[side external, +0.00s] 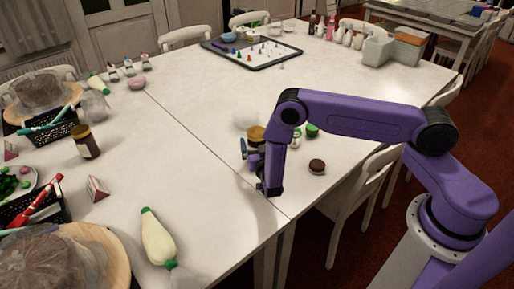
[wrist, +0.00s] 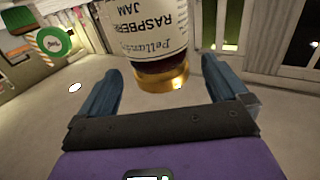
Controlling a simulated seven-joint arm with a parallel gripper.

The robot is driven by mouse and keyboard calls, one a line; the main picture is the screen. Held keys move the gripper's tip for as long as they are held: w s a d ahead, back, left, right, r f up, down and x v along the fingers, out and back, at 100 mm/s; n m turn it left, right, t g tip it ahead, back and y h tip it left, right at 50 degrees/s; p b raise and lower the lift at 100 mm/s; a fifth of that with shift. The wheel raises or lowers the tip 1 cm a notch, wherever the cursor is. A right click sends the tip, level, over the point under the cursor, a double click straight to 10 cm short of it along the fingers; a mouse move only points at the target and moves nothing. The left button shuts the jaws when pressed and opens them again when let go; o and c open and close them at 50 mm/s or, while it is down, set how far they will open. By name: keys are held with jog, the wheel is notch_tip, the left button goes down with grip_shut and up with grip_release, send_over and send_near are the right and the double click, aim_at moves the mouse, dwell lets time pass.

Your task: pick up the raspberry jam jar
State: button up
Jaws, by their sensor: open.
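The raspberry jam jar (wrist: 148,35) shows in the wrist view with its label upside down, reading "Raspberry Jam", and its gold lid (wrist: 162,88) toward me. Its far end is cut off by the top edge. My gripper (wrist: 160,66) is open, with one blue finger on each side of the lid end and gaps visible on both sides. In the side external view, my gripper (side external: 253,168) is low over the table's right part. A gold-lidded jar (side external: 256,133) stands right behind it, partly hidden by my arm.
A green-lidded item (side external: 312,130) and a dark round item (side external: 317,166) are right of my gripper. Another dark jar (side external: 84,141), a piping bag (side external: 158,240) and black baskets (side external: 38,209) are left. A tray (side external: 265,60) lies at the back. The table's middle is clear.

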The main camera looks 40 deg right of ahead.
jog(key=x, duration=0.4)
jog(key=shift+c, duration=0.3)
grip_shut()
